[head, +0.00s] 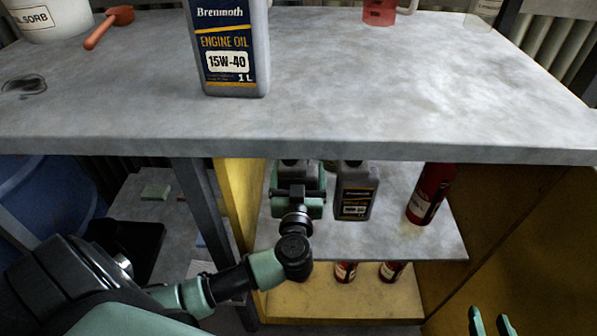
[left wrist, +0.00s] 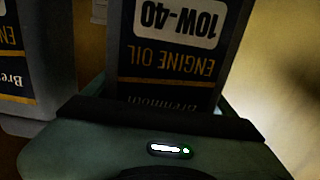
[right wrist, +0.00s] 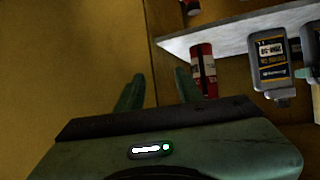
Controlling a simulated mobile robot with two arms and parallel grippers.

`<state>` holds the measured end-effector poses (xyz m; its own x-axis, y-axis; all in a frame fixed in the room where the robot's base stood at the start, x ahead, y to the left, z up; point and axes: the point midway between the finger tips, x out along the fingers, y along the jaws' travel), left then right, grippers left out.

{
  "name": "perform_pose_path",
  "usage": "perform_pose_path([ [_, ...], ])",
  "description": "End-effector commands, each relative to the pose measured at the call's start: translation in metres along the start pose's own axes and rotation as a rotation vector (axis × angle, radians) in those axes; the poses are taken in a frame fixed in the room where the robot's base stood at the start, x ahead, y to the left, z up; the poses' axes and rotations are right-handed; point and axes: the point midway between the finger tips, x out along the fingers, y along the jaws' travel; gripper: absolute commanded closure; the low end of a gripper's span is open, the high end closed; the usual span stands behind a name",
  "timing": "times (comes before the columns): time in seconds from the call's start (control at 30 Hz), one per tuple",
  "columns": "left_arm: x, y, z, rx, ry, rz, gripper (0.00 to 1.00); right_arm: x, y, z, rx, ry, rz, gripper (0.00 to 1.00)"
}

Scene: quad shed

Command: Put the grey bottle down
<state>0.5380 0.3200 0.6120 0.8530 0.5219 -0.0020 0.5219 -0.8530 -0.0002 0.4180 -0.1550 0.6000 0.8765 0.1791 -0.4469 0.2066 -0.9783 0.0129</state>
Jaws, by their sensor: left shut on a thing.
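My left gripper (head: 298,190) reaches under the worktop into the cabinet, over the middle shelf. It is shut on a grey bottle (left wrist: 172,45), an engine oil bottle with a dark 10W-40 label, upside down in the left wrist view. In the head view the gripper hides most of this bottle. I cannot tell whether its base touches the shelf. A similar grey bottle (head: 355,190) stands close to its right on the shelf; it also shows in the left wrist view (left wrist: 30,75). My right gripper (right wrist: 158,90) is open and empty, low at the right.
A red bottle (head: 430,195) stands on the middle shelf (head: 400,240) at the right. Small red containers (head: 345,271) stand on the board below. The worktop (head: 400,90) overhangs the shelf and bears a 15W-40 oil bottle (head: 230,50). A yellow side panel (head: 238,195) bounds the shelf's left.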

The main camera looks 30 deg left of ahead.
Motion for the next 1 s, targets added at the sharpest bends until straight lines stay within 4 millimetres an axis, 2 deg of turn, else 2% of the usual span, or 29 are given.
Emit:
perform_pose_path([
  [0.27, 0.001, 0.0, -0.003, -0.001, 0.007, -0.001, 0.86, -0.001, 0.0, 0.002, 0.0, -0.015, 0.001, 0.64],
  [0.3, 0.0, 0.0, 0.001, 0.001, 0.0, -0.001, 0.11, -0.001, 0.0, 0.004, 0.0, -0.02, 0.001, 0.64],
  [0.33, 0.0, 0.0, 0.001, 0.0, 0.0, -0.001, 0.03, -0.001, 0.0, 0.004, 0.0, -0.021, 0.001, 0.64],
  [0.37, 0.0, 0.0, 0.001, 0.0, 0.0, 0.0, 0.0, -0.001, 0.0, 0.004, 0.0, -0.021, 0.001, 0.64],
  [0.67, 0.0, 0.0, 0.0, 0.0, 0.001, 0.0, 0.0, 0.0, 0.0, 0.004, 0.001, -0.015, 0.001, 0.64],
  [0.73, -0.005, 0.0, 0.0, 0.001, -0.002, 0.001, 0.0, -0.002, 0.001, 0.003, 0.0, -0.022, 0.002, 0.64],
  [0.87, -0.022, 0.0, -0.001, 0.002, -0.003, 0.0, 0.0, -0.009, 0.004, 0.026, 0.001, -0.14, 0.01, 0.64],
  [1.0, -0.047, 0.0, -0.001, 0.001, -0.005, 0.001, 0.0, -0.022, 0.008, 0.057, 0.003, -0.298, 0.018, 0.64],
])
